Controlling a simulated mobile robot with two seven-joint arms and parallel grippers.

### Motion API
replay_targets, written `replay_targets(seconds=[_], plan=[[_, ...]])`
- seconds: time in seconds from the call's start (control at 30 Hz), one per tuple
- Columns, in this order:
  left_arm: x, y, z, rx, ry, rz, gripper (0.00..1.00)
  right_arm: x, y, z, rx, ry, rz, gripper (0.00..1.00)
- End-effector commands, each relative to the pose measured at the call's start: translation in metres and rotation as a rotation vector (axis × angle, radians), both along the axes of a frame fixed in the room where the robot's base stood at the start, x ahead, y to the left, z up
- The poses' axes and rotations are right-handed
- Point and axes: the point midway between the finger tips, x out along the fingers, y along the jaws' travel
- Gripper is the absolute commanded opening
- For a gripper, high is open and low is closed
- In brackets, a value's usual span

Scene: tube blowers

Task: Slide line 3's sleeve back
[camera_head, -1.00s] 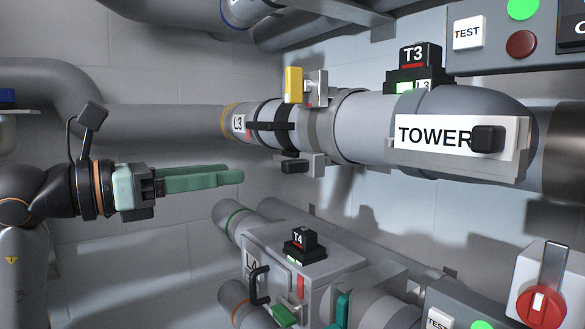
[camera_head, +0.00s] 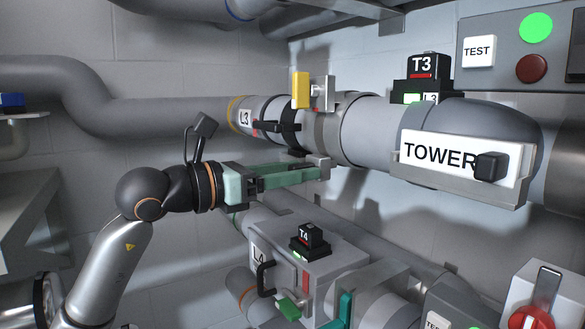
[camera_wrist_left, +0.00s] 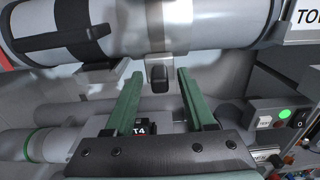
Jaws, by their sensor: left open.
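Line 3's pipe carries a sleeve with an L3 label (camera_head: 244,118) and a black band with a handle (camera_head: 288,127). A yellow tab (camera_head: 300,89) stands on a bracket above the sleeve. A grey collar (camera_head: 325,131) sits to its right. My left gripper (camera_head: 325,168) is just below the collar, its green fingers pointing right. In the left wrist view, its open fingers (camera_wrist_left: 157,82) lie either side of a small black knob (camera_wrist_left: 158,76) under a grey strap (camera_wrist_left: 160,45). I cannot tell whether they touch it. In the head view the gripper hides the knob. My right gripper is not in view.
The TOWER plate (camera_head: 452,160) and T3 box (camera_head: 422,77) are right of the collar. Below is the L4 housing with the T4 box (camera_head: 311,237) on top. A control panel (camera_head: 510,50) is at upper right, and a red rotary switch (camera_head: 535,310) at lower right.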

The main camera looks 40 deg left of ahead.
Motion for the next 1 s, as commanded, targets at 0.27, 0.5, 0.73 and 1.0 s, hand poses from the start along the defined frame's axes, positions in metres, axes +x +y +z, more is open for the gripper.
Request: replay_targets(seconds=[0.27,0.5,0.73,1.0], plan=[[-0.0001,0.0003,-0.0002,0.0,0.0,0.0,0.4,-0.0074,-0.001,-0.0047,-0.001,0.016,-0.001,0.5],[-0.0002,0.0003,-0.0002,0.0,0.001,0.0,0.13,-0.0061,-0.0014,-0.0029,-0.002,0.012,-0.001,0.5],[-0.0002,0.0003,-0.0003,0.0,0.001,0.0,0.0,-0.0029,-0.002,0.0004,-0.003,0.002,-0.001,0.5],[-0.0003,0.0003,-0.0003,0.0,0.001,0.0,0.0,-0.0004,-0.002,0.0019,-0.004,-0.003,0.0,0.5]])
